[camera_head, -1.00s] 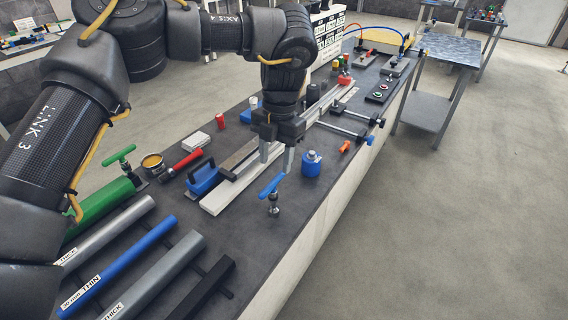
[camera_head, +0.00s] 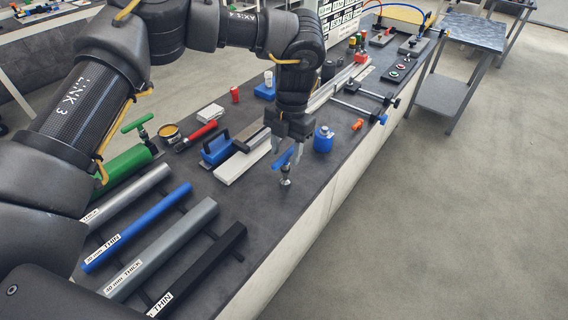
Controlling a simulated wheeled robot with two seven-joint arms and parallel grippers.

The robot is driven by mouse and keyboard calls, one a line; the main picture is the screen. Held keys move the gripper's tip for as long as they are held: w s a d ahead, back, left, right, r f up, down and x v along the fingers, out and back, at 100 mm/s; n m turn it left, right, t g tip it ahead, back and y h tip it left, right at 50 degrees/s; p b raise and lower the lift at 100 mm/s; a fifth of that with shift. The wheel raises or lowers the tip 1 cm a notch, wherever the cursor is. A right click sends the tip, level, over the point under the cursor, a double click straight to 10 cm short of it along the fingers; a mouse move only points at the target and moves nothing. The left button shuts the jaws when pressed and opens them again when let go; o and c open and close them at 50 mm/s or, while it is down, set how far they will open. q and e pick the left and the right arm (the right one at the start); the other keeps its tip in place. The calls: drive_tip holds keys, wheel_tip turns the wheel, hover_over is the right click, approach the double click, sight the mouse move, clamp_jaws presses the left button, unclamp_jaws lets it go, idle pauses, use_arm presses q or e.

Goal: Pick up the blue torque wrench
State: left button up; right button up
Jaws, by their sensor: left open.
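I cannot tell whether the fingers touch the handle. My right gripper is not in view.
A blue round container (camera_head: 323,141) stands close to the right of my left gripper. A white bar (camera_head: 243,163) and a blue block with a handle (camera_head: 215,150) lie to the left. Labelled bars (camera_head: 160,250) lie in front. Bare bench top lies just before the wrench.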

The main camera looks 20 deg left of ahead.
sight(285, 164)
use_arm(q)
drive_tip(key=f+p, duration=0.1)
drive_tip(key=f, duration=0.3)
drive_tip(key=shift+s, duration=0.2)
drive_tip(key=shift+s+a+f, duration=0.1)
drive_tip(key=shift+f, duration=0.2)
drive_tip(key=shift+s, duration=0.1)
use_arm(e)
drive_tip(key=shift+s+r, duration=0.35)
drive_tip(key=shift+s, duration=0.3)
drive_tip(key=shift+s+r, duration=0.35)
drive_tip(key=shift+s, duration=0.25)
use_arm(q)
drive_tip(key=shift+c, duration=0.2)
clamp_jaws()
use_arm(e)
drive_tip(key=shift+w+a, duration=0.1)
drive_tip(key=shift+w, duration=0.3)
use_arm(q)
drive_tip(key=shift+r, duration=0.1)
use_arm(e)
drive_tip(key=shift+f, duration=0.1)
